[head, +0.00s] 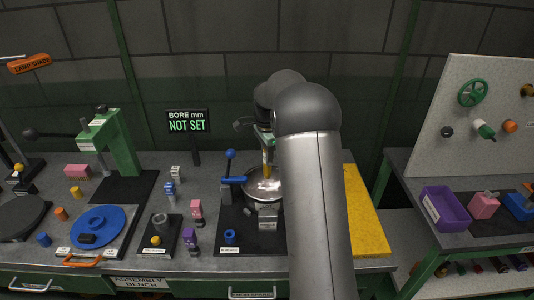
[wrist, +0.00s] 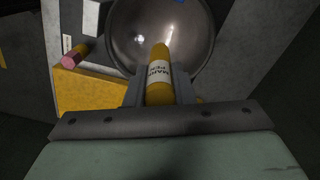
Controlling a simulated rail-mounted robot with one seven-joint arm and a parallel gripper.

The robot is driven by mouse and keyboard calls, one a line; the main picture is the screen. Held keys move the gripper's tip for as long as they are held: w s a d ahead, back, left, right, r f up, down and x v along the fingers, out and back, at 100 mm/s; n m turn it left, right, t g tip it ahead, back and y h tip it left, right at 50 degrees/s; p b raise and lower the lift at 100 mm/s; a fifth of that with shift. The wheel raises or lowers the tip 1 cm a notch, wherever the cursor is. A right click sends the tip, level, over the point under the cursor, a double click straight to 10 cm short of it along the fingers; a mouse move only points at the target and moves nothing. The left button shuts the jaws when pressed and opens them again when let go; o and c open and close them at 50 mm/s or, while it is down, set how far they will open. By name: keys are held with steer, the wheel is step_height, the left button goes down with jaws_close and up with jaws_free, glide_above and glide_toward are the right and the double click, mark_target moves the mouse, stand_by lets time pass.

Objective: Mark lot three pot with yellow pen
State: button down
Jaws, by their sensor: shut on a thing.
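My gripper (wrist: 158,92) is shut on a yellow pen with a white lettered label, the marking pen (wrist: 159,58). In the wrist view the pen points away from me toward a shiny metal bowl-shaped pot (wrist: 190,25). In the head view the pen (head: 266,170) hangs down over the silver pot (head: 260,188), which sits on a black base plate. I cannot tell whether the pen tip touches the pot. My arm hides the pot's right side in the head view. No lot number can be read on the pot.
A blue-handled lever (head: 232,180) stands at the pot's left. A grey block (head: 267,216) is in front of it. A sign (head: 188,122) reads "BORE mm NOT SET". A yellow mat (head: 365,215) lies right of my arm. A blue round fixture (head: 98,230) and a green press (head: 119,145) stand left.

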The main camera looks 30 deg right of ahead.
mark_target(267, 178)
steer(key=shift+f+b, duration=2.9)
steer(key=shift+f, duration=1.8)
steer(key=shift+f+b, duration=0.35)
steer(key=shift+f, duration=0.25)
steer(key=shift+r+p, duration=5.5)
steer(key=shift+r, duration=2.55)
steer(key=s+a+f+n+b, duration=0.1)
steer(key=s+a+f+n, duration=0.3)
steer(key=a+n, duration=0.4)
steer(key=s+a+f+n+b, duration=0.1)
steer(key=s+a+f+n, duration=0.4)
steer(key=a+n, duration=0.4)
steer(key=shift+s+a+f+n+b, duration=0.2)
steer(key=shift+s+n+b, duration=0.1)
steer(key=shift+s+n, duration=0.35)
steer(key=shift+w, duration=0.15)
